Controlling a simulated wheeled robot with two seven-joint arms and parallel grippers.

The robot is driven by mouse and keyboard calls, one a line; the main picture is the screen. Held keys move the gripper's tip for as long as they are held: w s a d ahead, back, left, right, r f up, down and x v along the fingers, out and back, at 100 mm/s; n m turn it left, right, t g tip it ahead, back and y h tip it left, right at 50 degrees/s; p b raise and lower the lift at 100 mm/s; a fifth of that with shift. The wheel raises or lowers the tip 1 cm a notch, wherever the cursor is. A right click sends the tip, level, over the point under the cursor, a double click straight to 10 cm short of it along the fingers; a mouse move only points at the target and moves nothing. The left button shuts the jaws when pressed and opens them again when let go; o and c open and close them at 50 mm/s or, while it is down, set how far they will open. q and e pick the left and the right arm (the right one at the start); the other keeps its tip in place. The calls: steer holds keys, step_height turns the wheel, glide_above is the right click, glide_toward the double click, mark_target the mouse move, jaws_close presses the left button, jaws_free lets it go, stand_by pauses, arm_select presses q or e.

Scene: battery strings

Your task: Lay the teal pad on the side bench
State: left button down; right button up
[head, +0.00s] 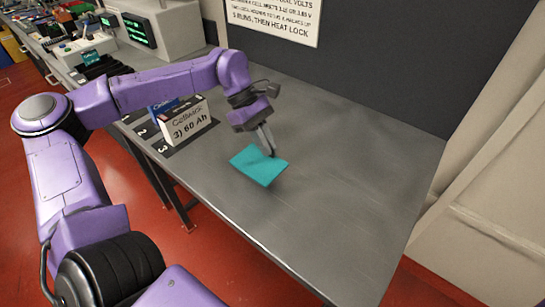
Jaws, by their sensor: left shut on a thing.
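The teal pad (256,166) is a thin flat rectangle over the middle of the grey bench (340,190). My left gripper (269,148) points down and is shut on the pad's far right edge. The pad looks slightly tilted; I cannot tell whether its near side touches the bench top. My right gripper is not in view.
A white box (188,121) marked "3) 60 Ah" stands on a dark numbered mat, with a blue item (160,107) behind it. Instruments with green displays (138,30) stand at the far left. The bench's right half is clear. A dark wall panel (390,65) rises behind.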

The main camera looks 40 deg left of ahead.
mark_target(271, 157)
arm_select(q)
steer(key=x, duration=0.1)
steer(key=p+x, duration=0.1)
steer(key=x, duration=0.2)
steer(key=shift+w+a+f, duration=0.1)
steer(key=shift+a+f, duration=0.15)
steer(key=shift+f, duration=0.3)
steer(key=shift+w+f, duration=0.1)
steer(key=shift+f, duration=0.25)
steer(key=shift+f, duration=0.1)
steer(key=c, duration=1.3)
jaws_free()
steer(key=shift+o, duration=0.2)
steer(key=shift+a+r, duration=0.1)
steer(key=shift+r, duration=0.1)
steer(key=b+v, duration=0.1)
steer(key=v, duration=1)
steer(key=shift+a+r, duration=0.2)
steer(key=shift+r, duration=0.15)
